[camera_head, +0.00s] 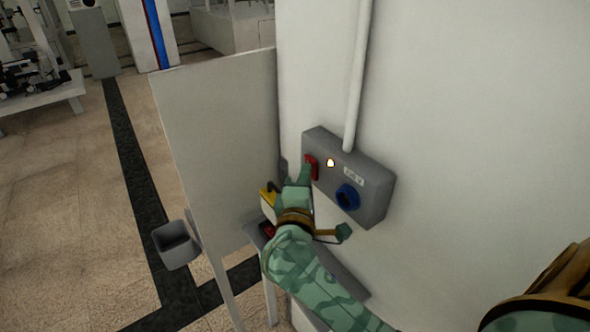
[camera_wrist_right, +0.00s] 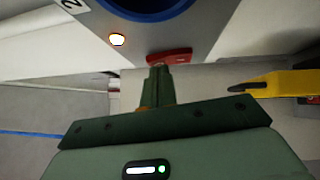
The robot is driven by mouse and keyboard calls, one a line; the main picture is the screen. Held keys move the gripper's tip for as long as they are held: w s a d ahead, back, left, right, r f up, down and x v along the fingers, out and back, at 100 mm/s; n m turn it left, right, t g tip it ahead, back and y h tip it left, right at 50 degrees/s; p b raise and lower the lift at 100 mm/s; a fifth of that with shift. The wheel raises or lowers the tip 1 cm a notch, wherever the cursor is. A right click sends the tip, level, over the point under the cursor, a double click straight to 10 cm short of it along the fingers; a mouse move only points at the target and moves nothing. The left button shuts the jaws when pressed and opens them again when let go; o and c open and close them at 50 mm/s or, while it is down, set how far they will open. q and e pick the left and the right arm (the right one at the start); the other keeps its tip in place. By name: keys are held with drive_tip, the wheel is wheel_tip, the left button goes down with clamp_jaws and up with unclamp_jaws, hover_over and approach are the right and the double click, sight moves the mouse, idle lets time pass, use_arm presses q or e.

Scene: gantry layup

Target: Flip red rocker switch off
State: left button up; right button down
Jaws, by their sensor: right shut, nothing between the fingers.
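The red rocker switch (camera_head: 312,167) is on the left side of a grey wall-mounted box (camera_head: 375,203). A small lamp (camera_head: 330,163) glows beside it, and a blue round socket (camera_head: 347,197) is to its right. My right gripper (camera_head: 304,176) is shut and empty, with its fingertips at the switch's lower part. In the right wrist view the closed fingertips (camera_wrist_right: 158,68) meet the edge of the red switch (camera_wrist_right: 170,56); whether they press it I cannot tell. The lamp (camera_wrist_right: 117,39) is lit there too. My left gripper is not in view.
A white conduit (camera_head: 356,80) runs up the wall from the box. A pale panel (camera_head: 215,140) stands left of the box, with a grey bin (camera_head: 175,245) lower left. A yellow-handled object (camera_head: 268,196) is close behind my right gripper; it also shows in the wrist view (camera_wrist_right: 285,84).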

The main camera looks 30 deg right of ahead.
drive_tip(key=shift+w+a, duration=0.1)
drive_tip(key=shift+w, duration=0.1)
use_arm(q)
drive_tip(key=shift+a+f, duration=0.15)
use_arm(e)
drive_tip(key=shift+d+r+g, duration=0.1)
drive_tip(key=shift+d+g, duration=0.2)
drive_tip(key=shift+g, duration=0.1)
